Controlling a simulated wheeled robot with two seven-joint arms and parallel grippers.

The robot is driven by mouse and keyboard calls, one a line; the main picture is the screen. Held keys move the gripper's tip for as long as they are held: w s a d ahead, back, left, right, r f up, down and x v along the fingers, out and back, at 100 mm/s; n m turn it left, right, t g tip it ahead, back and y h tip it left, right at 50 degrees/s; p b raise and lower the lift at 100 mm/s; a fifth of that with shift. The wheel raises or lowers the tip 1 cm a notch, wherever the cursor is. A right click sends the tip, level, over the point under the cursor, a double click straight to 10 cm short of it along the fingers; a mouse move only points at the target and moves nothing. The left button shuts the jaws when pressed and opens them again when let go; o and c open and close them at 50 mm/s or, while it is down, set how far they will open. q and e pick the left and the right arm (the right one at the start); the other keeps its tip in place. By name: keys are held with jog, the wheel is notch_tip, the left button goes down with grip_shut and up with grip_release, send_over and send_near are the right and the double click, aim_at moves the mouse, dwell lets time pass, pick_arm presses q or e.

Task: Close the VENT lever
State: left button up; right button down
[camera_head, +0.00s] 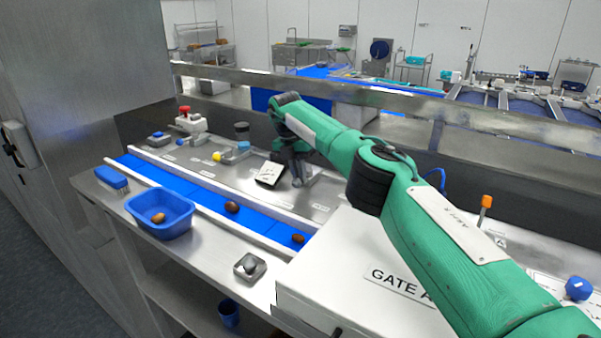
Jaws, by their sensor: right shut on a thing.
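My right gripper (294,173) is at the far end of my green arm, low over the steel control panel (325,190) behind the blue belt. It points down and is shut on what appears to be the VENT lever. The fingers and wrist hide most of that lever, and its label is too small to read. A tilted white plate with dark marks (269,173) is just left of the fingers. I cannot tell the lever's exact angle. My left gripper is not in view.
Left along the panel are a red-topped control (185,112), a yellow knob (217,157) and a black-topped part (242,130). The blue belt (190,190) carries brown dates. A blue bin (165,228) and a white GATE box (340,265) are in front. A steel rail (400,97) runs behind.

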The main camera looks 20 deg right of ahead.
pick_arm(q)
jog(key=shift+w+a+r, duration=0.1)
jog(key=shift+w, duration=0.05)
pick_arm(e)
jog(key=shift+a+f+m, duration=0.3)
jog(key=shift+a+m, duration=0.05)
jog(key=shift+m, duration=0.05)
